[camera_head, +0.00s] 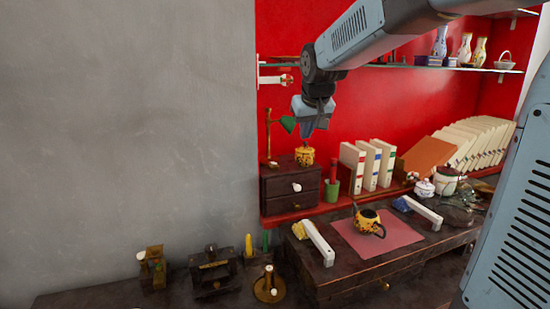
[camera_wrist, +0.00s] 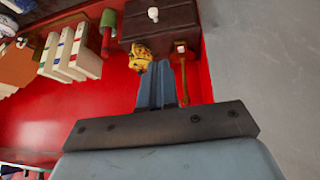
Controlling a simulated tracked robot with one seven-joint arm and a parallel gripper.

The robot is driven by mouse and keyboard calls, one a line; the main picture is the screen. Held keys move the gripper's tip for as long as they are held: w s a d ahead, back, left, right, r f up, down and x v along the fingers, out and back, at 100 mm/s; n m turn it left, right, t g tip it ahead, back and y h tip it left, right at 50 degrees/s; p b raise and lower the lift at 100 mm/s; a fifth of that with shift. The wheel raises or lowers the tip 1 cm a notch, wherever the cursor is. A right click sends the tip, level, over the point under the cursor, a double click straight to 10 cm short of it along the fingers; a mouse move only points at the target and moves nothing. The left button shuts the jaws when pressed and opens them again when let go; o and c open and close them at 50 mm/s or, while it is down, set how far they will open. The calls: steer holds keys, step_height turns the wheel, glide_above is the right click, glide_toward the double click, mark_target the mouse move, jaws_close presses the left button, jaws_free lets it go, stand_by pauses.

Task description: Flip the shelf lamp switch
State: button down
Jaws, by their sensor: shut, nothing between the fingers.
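The shelf lamp (camera_head: 268,136) is a thin brass stand with a green shade, on top of a small dark drawer cabinet (camera_head: 290,188). In the wrist view its brass post (camera_wrist: 184,82) lies just right of my fingers, with a small pale square piece (camera_wrist: 181,47) at its base end. That piece may be the switch; its position cannot be read. My gripper (camera_head: 308,132) hangs pointing down, right of the shade and above a yellow patterned pot (camera_head: 304,156). In the wrist view my gripper (camera_wrist: 157,64) is shut and empty, apart from the post.
White binders (camera_head: 368,165) and a red-and-green cylinder (camera_head: 331,186) stand right of the cabinet. A glass shelf (camera_head: 440,68) with vases runs above. A black-and-yellow teapot (camera_head: 368,222) sits on a pink mat (camera_head: 396,236) in front. Grey wall lies left.

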steer(key=w+a+f, duration=0.1)
steer(key=w+a, duration=0.1)
steer(key=w, duration=0.4)
steer(key=w+a+f+y, duration=0.1)
steer(key=w+a, duration=0.2)
steer(key=w, duration=0.4)
steer(key=shift+a+f+n, duration=0.15)
steer(key=shift+f+n, duration=0.1)
steer(key=shift+n, duration=0.15)
steer(key=shift+w, duration=0.1)
glide_above(274, 163)
steer(key=s, duration=0.1)
step_height(274, 163, down, 8)
steer(key=shift+s+r, duration=0.1)
steer(key=shift+s, duration=0.05)
steer(key=shift+d+f, duration=0.2)
steer(key=shift+f, duration=0.95)
steer(key=shift+s+f, duration=0.2)
steer(key=shift+f, duration=0.8)
steer(key=shift+s+d+f, duration=0.1)
steer(key=shift+s+f, duration=0.05)
steer(key=shift+f, duration=0.2)
steer(key=shift+r, duration=0.15)
steer(key=shift+r, duration=0.65)
